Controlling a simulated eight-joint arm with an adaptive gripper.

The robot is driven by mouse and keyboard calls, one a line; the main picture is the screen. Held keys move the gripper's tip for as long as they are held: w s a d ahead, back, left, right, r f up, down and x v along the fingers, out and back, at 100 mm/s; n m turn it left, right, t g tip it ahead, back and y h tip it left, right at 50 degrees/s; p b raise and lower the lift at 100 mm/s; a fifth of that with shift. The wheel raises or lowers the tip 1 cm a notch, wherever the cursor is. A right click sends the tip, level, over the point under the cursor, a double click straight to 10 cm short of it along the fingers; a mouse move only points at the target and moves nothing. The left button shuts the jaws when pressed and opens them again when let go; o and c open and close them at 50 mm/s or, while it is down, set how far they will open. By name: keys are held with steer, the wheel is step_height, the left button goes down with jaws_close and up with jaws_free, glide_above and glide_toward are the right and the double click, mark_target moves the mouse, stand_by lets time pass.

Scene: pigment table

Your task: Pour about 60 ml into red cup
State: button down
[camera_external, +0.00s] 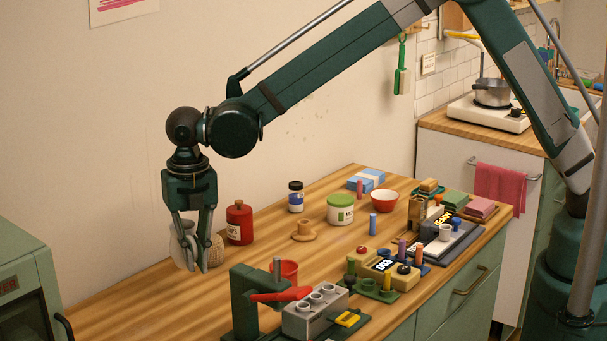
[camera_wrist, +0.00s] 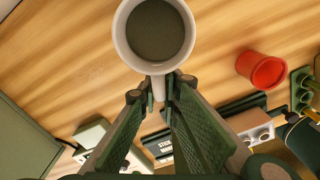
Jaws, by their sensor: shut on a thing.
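My gripper (camera_external: 197,267) is shut on the handle of a white mug (camera_external: 181,250), at the left above the table. In the wrist view the mug (camera_wrist: 122,36) is seen from above, with dark grey-brown content inside, and my fingertips (camera_wrist: 159,90) pinch its handle. In the external view my fingers partly cover the mug. The red cup (camera_external: 289,270) stands on the table to the right of my gripper, partly hidden behind a green stand with a red lever. It also shows in the wrist view (camera_wrist: 262,71), apart from the mug. Its content cannot be made out.
The green stand (camera_external: 243,299) and a grey block with round holes (camera_external: 312,317) are near the front edge. A red bottle (camera_external: 239,223) and a tan woven object (camera_external: 216,251) stand near my gripper. A green-lidded jar (camera_external: 340,210) is farther back. The table's left part is clear.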

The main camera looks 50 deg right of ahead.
steer(key=m, duration=0.2)
steer(key=f+m+b, duration=0.1)
steer(key=m, duration=0.1)
steer(key=w+d+f+m, duration=0.1)
steer(key=m, duration=0.1)
steer(key=shift+w+d+b, duration=0.1)
steer(key=shift+b, duration=0.2)
steer(key=m, duration=0.2)
steer(key=f+m+b, duration=0.1)
steer(key=m, duration=0.1)
steer(key=w+d+f+m, duration=0.1)
steer(key=shift+w+d+m, duration=0.1)
steer(key=shift+m, duration=0.3)
steer(key=m, duration=0.2)
steer(key=f+m+b, duration=0.1)
steer(key=m, duration=0.1)
steer(key=w+d+m+b, duration=0.1)
steer(key=m, duration=0.1)
steer(key=shift+d+f, duration=0.1)
steer(key=shift+f, duration=0.3)
steer(key=shift+w+d+f+m+b, duration=0.2)
steer(key=shift+f+m+b, duration=0.05)
steer(key=shift+m, duration=0.6)
steer(key=shift+w+d+f+m+b, duration=0.15)
steer(key=shift+f+m+b, duration=0.05)
steer(key=shift+m, duration=0.6)
steer(key=shift+w+d+f+m+b, duration=0.2)
steer(key=shift+f+m+b, duration=0.05)
steer(key=shift+m, duration=0.6)
